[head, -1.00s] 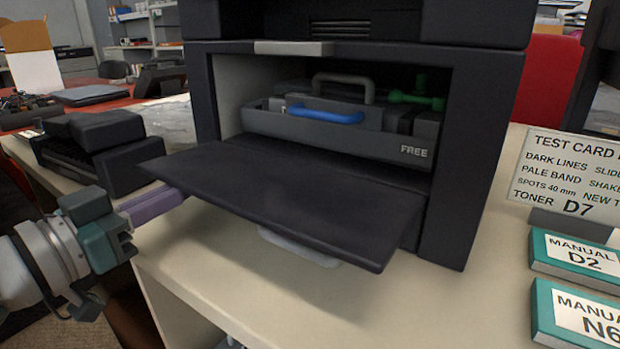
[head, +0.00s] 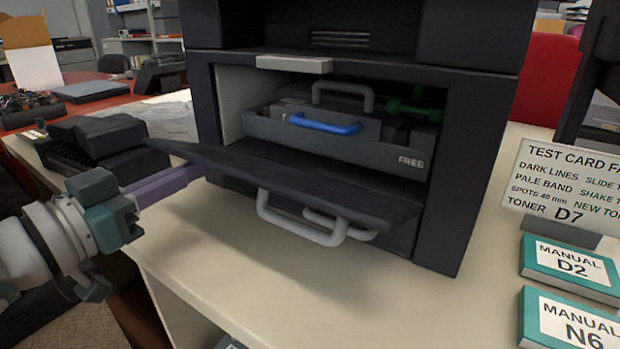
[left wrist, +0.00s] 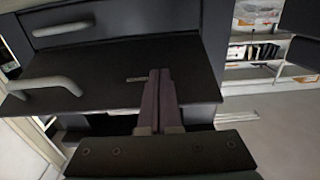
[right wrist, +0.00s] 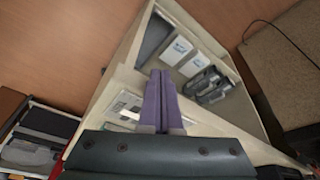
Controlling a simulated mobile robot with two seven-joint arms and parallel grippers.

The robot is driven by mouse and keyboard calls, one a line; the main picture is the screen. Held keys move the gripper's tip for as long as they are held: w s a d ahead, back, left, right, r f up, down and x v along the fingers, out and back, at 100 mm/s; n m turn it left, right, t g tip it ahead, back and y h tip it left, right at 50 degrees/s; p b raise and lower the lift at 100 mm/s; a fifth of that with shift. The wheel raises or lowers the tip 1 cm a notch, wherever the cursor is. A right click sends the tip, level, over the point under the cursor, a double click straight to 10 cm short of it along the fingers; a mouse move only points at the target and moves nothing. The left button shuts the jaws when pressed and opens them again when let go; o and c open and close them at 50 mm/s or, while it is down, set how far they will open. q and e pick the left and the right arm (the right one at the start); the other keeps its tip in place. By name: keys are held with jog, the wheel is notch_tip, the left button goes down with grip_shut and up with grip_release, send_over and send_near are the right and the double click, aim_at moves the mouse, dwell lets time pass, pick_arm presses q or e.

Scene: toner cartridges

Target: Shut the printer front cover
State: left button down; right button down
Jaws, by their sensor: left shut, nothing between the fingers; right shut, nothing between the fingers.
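The printer (head: 465,150) stands on the table with its dark front cover (head: 290,185) tilted part-way open, hinged below the toner bay. A pale handle (head: 300,222) hangs from the cover's outer side. My left gripper (head: 196,172) is shut and empty, its purple fingers at the cover's left edge, partly hidden by it. In the left wrist view the shut fingers (left wrist: 160,75) lie in front of a dark panel with a pale handle; contact cannot be told. My right gripper (right wrist: 160,75) is shut and empty, seen only in the right wrist view, away from the printer.
Inside the bay sits a grey cartridge tray marked FREE (head: 350,149) with a blue handle (head: 325,125). A black device (head: 95,140) stands left of the printer. The table front is clear.

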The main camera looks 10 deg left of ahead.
aim_at(202, 150)
pick_arm(q)
jog(key=shift+w+d+r+p, duration=0.1)
jog(key=shift+w+r+p, duration=0.2)
jog(key=shift+r, duration=0.25)
jog(key=shift+w+d+r+p, duration=0.15)
jog(key=shift+r+p, duration=0.15)
jog(key=shift+r, duration=0.2)
jog(key=shift+w+d+r+p, duration=0.15)
jog(key=shift+w+r+p, duration=0.1)
jog(key=shift+w+r, duration=0.3)
jog(key=shift+w+d+r+p, duration=0.15)
jog(key=shift+w+r+p, duration=0.1)
jog(key=shift+w+r, duration=0.2)
jog(key=shift+w+d+r, duration=0.25)
jog(key=shift+w+r, duration=0.15)
jog(key=shift+w, duration=0.2)
jog(key=shift+w+d+r, duration=0.25)
jog(key=shift+w+r, duration=0.15)
jog(key=shift+w, duration=0.15)
